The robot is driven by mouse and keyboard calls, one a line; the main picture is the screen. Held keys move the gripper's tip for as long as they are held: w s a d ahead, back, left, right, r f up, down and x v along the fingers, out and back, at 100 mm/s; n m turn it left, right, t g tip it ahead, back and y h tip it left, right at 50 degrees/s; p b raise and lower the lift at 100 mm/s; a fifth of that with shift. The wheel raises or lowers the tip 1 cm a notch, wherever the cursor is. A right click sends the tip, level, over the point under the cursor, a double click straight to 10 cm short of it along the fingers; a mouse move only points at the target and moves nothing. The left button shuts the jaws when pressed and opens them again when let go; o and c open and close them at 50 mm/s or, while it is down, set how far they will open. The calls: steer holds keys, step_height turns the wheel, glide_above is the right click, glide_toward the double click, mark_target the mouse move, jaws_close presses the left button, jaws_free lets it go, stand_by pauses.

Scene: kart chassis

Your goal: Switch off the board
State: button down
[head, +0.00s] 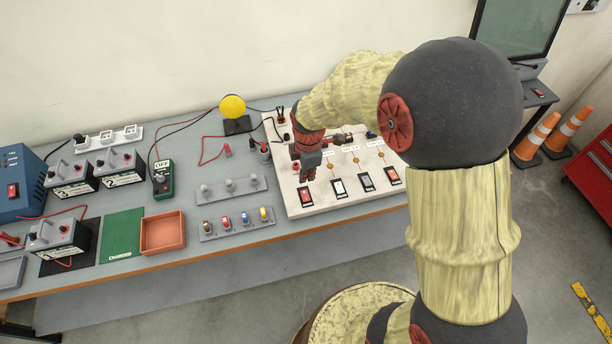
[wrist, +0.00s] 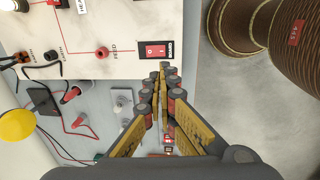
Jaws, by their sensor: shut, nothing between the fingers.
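The white board (head: 288,158) lies on the bench, with several rocker switches along its front edge. The leftmost, a red switch (head: 305,197), sits at its front left corner. In the wrist view a red rocker switch (wrist: 154,50) in a black frame has a label beside it that seems to read BOARD; I cannot tell which way it is pressed. My gripper (head: 308,176) is shut and empty above that corner, fingers pointing down. In the wrist view its fingertips (wrist: 163,70) are close beside the switch; I cannot tell whether they touch it.
Left of the board stand a row of coloured fuses (head: 238,222) and a grey terminal strip (head: 231,190). A yellow lamp (head: 232,107), a green multimeter (head: 163,180) and an orange tray (head: 162,233) are further left. Loose red and black leads lie behind. The bench's front edge is near.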

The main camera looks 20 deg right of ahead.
mark_target(304, 194)
steer(key=b, duration=0.2)
steer(key=w+b, duration=0.1)
steer(key=b, duration=0.2)
steer(key=shift+w+r, duration=0.2)
steer(key=shift+r, duration=0.1)
steer(key=f+b, duration=0.1)
steer(key=f, duration=0.3)
steer(key=w+f, duration=0.1)
steer(key=f, duration=0.3)
steer(key=f+b, duration=0.1)
steer(key=f, duration=0.4)
steer(key=shift+w+b, duration=0.25)
steer(key=shift+b, duration=0.05)
steer(key=shift+f, duration=0.45)
steer(key=shift+w, duration=0.1)
